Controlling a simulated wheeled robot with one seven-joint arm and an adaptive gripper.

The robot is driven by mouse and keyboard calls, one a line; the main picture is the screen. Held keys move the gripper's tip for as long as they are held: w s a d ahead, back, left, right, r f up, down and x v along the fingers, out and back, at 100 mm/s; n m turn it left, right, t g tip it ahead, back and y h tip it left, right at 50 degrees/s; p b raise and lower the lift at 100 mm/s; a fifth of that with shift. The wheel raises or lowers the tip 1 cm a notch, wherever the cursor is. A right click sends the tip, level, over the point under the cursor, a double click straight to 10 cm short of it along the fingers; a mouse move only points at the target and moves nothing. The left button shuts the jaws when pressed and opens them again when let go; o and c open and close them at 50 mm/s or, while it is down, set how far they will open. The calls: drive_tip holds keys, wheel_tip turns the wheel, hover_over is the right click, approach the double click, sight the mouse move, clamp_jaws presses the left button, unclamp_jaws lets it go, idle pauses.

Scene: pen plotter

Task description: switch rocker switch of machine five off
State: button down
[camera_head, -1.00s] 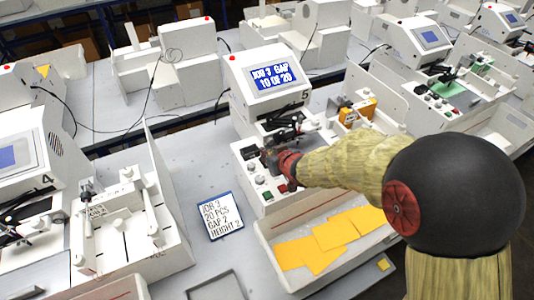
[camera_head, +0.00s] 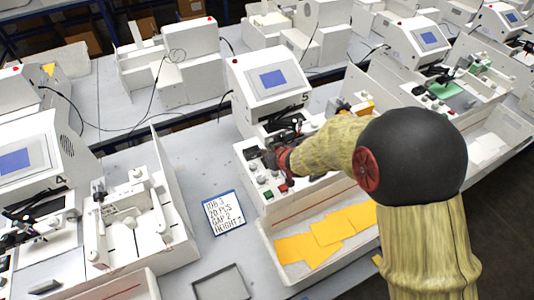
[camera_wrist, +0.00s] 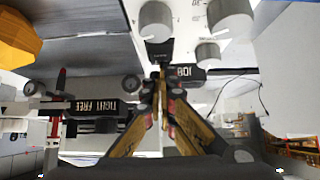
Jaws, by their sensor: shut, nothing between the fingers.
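Machine five (camera_head: 245,98) is the white machine in the middle of the head view, marked 5. Its screen (camera_head: 272,79) is plain blue with no text. Its control panel (camera_head: 247,170) carries knobs and coloured buttons. A small dark part (camera_head: 251,153) on the panel's left may be the rocker switch; its position is too small to read. My gripper (camera_head: 267,159) is shut and empty, low over the panel beside this part. In the wrist view its fingertips (camera_wrist: 160,70) meet at a black piece (camera_wrist: 159,52) by grey knobs; I cannot tell whether they touch it.
A tray with yellow sheets (camera_head: 325,232) stands in front of machine five. A job card (camera_head: 223,213) lies to its left, with a grey tray (camera_head: 220,284) below. Machine four (camera_head: 45,150) stands left; another machine (camera_head: 415,50) stands right.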

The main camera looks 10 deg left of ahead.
drive_tip(key=shift+s+d+f, duration=0.3)
drive_tip(key=shift+s+d, duration=0.25)
drive_tip(key=shift+s, duration=0.2)
